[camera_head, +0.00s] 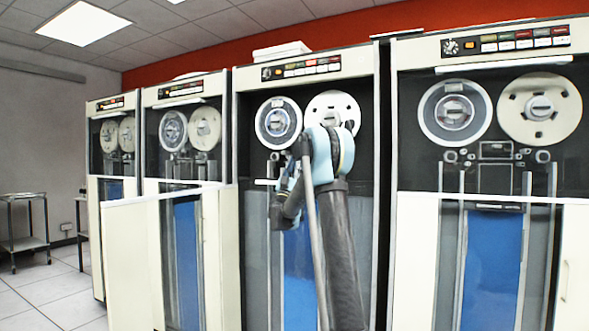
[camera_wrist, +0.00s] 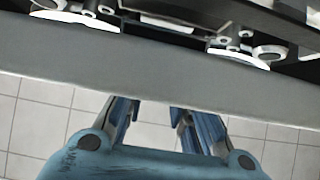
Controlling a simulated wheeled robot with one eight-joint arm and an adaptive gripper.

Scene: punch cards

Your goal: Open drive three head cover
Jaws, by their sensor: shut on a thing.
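The third tape drive (camera_head: 376,100) from the left is a tall cream cabinet with two reels at the top, a grey one (camera_head: 278,122) and a white one (camera_head: 345,105). Its head area below the reels is largely hidden by my arm. My gripper (camera_head: 284,185) is at the lower left of this head area. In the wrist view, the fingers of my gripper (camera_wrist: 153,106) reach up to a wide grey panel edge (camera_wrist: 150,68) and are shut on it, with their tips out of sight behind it. I cannot tell whether this panel is the head cover.
The fourth drive (camera_head: 480,52) stands close at the right, its reels and head parts showing. The second drive (camera_head: 150,130) and first drive (camera_head: 91,155) stand at the left. A cart (camera_head: 28,243) is at the far left, with bare floor beside it.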

